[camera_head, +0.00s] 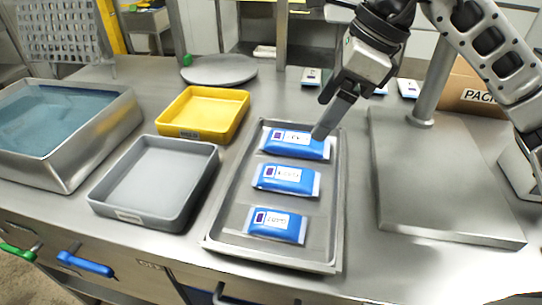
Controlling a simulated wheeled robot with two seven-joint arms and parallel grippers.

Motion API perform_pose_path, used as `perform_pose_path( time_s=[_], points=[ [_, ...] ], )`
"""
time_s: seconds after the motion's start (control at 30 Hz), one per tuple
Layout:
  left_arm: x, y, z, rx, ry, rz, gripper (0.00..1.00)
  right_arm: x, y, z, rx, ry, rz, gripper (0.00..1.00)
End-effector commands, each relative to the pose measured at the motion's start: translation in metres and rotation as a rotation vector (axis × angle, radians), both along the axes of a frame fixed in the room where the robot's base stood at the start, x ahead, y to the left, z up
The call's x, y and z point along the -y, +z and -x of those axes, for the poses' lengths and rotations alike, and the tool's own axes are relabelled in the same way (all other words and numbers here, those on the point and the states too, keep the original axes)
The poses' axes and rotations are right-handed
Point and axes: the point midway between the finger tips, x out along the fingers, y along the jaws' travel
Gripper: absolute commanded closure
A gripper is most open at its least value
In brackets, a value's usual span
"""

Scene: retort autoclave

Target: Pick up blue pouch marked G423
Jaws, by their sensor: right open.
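Three blue pouches with white labels lie in a row in a shallow metal tray (333,235): a far pouch (312,149), a middle pouch (304,184) and a near pouch (289,232). The print on the labels is too small to read surely, so I cannot tell which one is G423. My right gripper (322,118) comes in from the upper right, fingers pointing down and left. It is open, with a fingertip over the right end of the far pouch, covering a little of it. I cannot tell whether it touches. My left gripper is not in view.
Left of the tray stand a grey bin (150,211), a yellow bin (203,135) and a metal basin of bluish water (118,142). A metal platform with a post (445,205) is on the right. More pouches (311,77) and a cardboard box (470,92) are behind.

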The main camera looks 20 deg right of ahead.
Motion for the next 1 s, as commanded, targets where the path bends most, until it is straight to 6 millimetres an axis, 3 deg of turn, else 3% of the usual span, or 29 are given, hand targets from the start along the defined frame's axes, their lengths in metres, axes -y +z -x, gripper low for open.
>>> perform_pose_path(
  time_s=[0.4,0.67,1.0],
  points=[
    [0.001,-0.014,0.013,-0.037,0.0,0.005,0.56,-0.026,-0.078,-0.017,-0.004,0.004,-0.002,0.2],
    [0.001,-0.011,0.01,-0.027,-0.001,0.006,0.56,-0.031,-0.096,-0.022,-0.003,0.002,-0.001,0.2],
    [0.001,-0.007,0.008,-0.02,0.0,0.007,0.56,-0.04,-0.139,-0.032,-0.003,0.002,-0.002,0.2]
  ],
)
